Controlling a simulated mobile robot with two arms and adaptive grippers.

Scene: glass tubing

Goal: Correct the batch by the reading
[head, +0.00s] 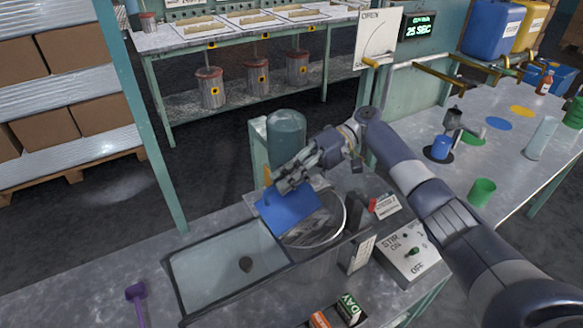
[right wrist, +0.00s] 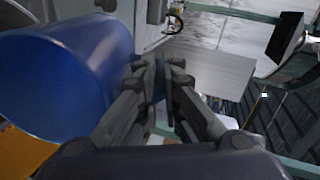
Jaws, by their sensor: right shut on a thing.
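My right gripper (head: 296,178) is shut on a blue cup (head: 285,212). The cup is tilted over the left side of a round metal vessel (head: 344,212). In the right wrist view the cup (right wrist: 70,80) lies at the left, its mouth facing left and down; its contents cannot be made out. The display (head: 420,27) reads "25 SEC". A small blue cup (head: 441,147) stands on a black disc by a metal stand. My left gripper is not in view.
A sink (head: 205,272) lies left of the vessel, with a purple scoop (head: 137,293) beside it. A green cup (head: 482,193), a pale cylinder (head: 541,138) and coloured discs stand on the right bench. Blue (head: 492,28) and yellow drums stand behind.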

